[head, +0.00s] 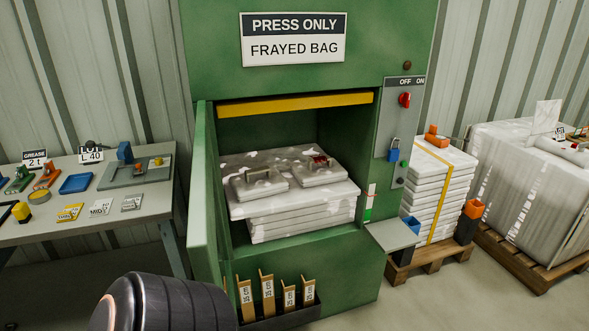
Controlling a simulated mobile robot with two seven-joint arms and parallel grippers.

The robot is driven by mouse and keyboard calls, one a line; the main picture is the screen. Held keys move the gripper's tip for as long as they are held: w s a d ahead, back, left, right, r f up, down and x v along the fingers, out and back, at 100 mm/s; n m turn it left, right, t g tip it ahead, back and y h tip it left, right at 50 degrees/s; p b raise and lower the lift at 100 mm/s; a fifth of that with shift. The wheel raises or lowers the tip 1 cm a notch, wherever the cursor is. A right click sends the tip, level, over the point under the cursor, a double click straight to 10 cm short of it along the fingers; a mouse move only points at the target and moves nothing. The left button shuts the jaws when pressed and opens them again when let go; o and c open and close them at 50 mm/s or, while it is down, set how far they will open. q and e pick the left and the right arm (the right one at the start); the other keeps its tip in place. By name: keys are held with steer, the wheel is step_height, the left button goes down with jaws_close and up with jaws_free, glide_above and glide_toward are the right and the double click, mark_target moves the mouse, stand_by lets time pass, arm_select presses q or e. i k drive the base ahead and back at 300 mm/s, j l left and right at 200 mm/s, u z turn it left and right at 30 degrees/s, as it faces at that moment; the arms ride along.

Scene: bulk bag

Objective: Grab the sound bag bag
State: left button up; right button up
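Two small whitish packs lie side by side on top of a stack of flat pale bundles (300,230) inside the green press. The left pack (262,187) has a dark strap or handle on top. The right pack (318,176) has a reddish mark and a dark strap at its far edge. Which of them is the sound bag I cannot tell at this size. Neither gripper is in view; only a dark rounded part of my own arm shows at the bottom left.
The green press (340,272) stands open, its door (202,210) swung out at the left. A yellow bar (295,102) crosses the opening's top. A rack of wooden pieces (278,312) sits below. A table (110,213) stands left; a strapped stack (432,190) and wrapped bale (530,190) stand right.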

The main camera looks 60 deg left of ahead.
mark_target(263, 182)
steer(key=i+u, duration=0.4)
steer(key=i, duration=0.15)
steer(key=i+l+u, duration=0.35)
steer(key=i, duration=0.15)
steer(key=i+j+u, duration=0.15)
steer(key=i+u, duration=0.45)
steer(key=u, duration=0.2)
steer(key=i+u, duration=0.3)
steer(key=u, duration=0.15)
steer(key=i+u, duration=0.1)
steer(key=u, duration=0.4)
steer(key=i+u, duration=0.1)
steer(key=u, duration=0.35)
steer(key=i+l+u, duration=0.1)
steer(key=u, duration=0.4)
